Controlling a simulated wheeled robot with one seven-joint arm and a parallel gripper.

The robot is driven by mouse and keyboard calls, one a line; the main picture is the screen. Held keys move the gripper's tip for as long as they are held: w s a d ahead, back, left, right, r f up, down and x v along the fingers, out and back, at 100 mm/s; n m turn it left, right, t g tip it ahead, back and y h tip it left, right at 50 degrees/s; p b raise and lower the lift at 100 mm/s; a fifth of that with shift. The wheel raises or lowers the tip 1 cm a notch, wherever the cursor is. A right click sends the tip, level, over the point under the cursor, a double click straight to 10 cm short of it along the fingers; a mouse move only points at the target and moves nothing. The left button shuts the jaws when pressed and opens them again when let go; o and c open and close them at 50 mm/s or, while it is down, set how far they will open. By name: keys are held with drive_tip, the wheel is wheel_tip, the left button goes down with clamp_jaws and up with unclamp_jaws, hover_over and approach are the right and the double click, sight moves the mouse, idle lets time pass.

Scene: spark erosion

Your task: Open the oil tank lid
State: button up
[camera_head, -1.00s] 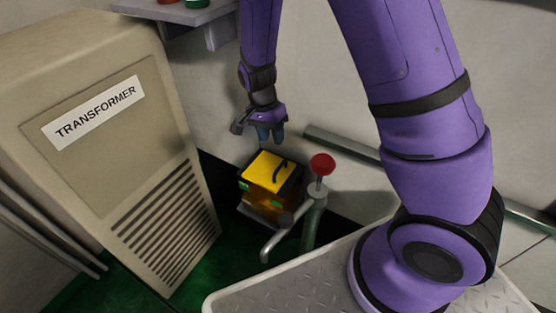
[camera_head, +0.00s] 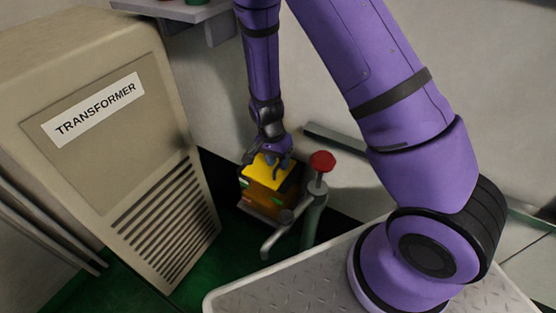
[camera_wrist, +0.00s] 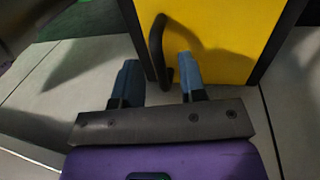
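The oil tank (camera_head: 264,197) is a small amber box with a yellow lid (camera_head: 268,176), and the lid is closed. In the wrist view the lid (camera_wrist: 215,30) fills the top right and carries a dark bent handle (camera_wrist: 157,48). My gripper (camera_head: 276,163) is right at the lid from above and partly hides it in the head view. In the wrist view my gripper (camera_wrist: 158,68) is open, with one blue finger on each side of the handle's lower end. The fingers do not look closed on it; whether either touches it cannot be told.
A pipe with a red knob (camera_head: 322,160) and a spout (camera_head: 272,243) stands close to the right of the tank. A beige transformer cabinet (camera_head: 150,170) stands to the left. A shelf (camera_head: 190,10) juts from the wall above. A wall rail (camera_head: 335,140) runs behind.

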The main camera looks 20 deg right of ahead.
clamp_jaws()
drive_tip(key=shift+a+r, duration=0.1)
